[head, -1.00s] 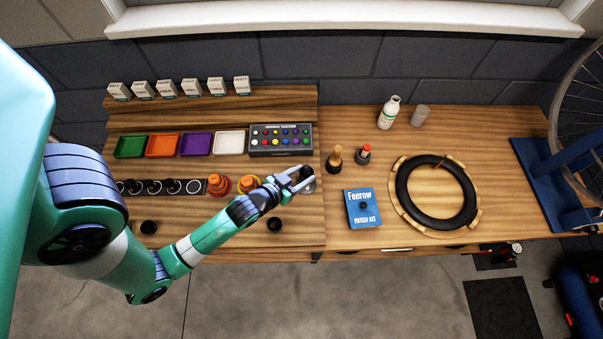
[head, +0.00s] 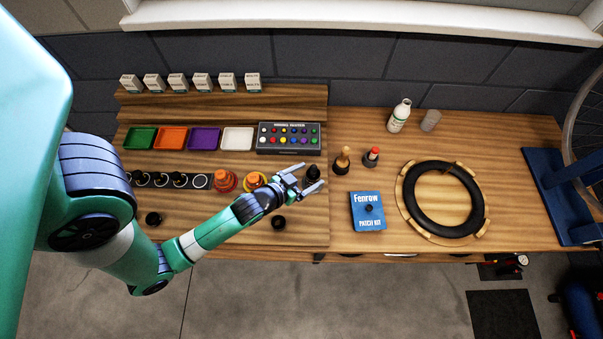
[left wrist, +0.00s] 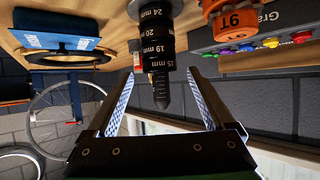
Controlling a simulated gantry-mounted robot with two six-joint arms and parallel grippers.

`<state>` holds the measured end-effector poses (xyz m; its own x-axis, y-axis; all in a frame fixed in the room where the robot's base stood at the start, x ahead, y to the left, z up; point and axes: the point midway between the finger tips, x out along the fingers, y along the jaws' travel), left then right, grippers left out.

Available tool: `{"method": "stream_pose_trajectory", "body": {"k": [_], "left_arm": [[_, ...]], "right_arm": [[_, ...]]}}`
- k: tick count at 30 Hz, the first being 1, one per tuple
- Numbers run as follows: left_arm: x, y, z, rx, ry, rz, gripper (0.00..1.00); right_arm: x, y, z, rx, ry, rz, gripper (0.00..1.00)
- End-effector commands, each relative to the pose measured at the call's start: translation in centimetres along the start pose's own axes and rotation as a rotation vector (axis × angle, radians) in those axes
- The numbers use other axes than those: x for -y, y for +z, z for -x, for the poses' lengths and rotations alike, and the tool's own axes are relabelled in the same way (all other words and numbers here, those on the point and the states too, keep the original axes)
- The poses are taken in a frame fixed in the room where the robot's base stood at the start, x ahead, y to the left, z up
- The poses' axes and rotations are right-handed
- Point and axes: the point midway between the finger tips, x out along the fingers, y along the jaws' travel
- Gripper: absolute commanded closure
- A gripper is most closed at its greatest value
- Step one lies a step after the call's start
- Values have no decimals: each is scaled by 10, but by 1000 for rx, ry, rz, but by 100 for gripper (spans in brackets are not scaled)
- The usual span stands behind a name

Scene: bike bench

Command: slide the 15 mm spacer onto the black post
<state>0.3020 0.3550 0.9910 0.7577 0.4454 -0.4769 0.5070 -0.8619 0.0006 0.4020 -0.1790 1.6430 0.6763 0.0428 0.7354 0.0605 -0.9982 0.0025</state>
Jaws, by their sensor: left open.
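The black post (left wrist: 160,98) stands on the bench; its tapered tip points down in the left wrist view. It carries a stack of black spacers marked 24, 20 and 19 mm. The 15 mm spacer (left wrist: 160,63), a black ring with white lettering, is around the post on the tip side of the 19 mm one, with no clear gap. My left gripper (head: 313,174) is open, its two fingers on either side of the post's tip end and apart from the spacer. The post and stack also show in the head view (head: 312,174), partly hidden by the fingers. My right gripper is not in view.
Orange (head: 225,180) and yellow-orange (head: 255,181) stacks stand left of the post. A bit tester box (head: 289,152) and coloured trays (head: 204,139) are behind. A blue patch kit (head: 368,222) and a tyre (head: 443,210) lie to the right.

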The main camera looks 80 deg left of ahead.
Motion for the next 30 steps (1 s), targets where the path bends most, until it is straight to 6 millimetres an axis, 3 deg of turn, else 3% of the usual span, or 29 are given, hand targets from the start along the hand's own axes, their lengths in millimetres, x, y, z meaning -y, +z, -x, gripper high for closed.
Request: {"method": "stream_pose_trajectory", "body": {"k": [12,15,21,30], "left_arm": [[-1,1,89,1,5,-6,13],[-2,3,101,4,7,-6,13],[0,0,112,-2,1,-2,13],[0,-1,112,-1,0,0,13]], "right_arm": [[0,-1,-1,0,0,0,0],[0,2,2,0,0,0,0],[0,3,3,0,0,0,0],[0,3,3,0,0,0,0]]}}
